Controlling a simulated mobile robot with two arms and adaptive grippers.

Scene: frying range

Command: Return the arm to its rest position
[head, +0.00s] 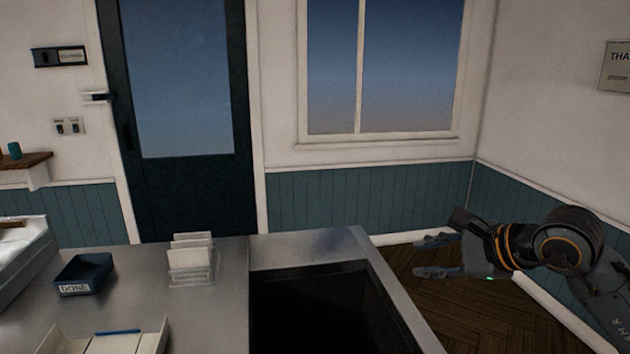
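My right gripper (432,256) comes in from the right in the head view. Its two dark fingers point left and stand apart, with nothing between them. It is over the wooden floor, just right of the metal counter's edge, and does not appear to touch anything. My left gripper and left arm are not in view.
A metal counter (225,315) with a dark rectangular well (315,315) fills the lower part. On it are a blue tray labelled DONE (83,273), a white card holder (190,262) and a pale tray at the front. Open floor (440,295) lies right of the counter, before the wall.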

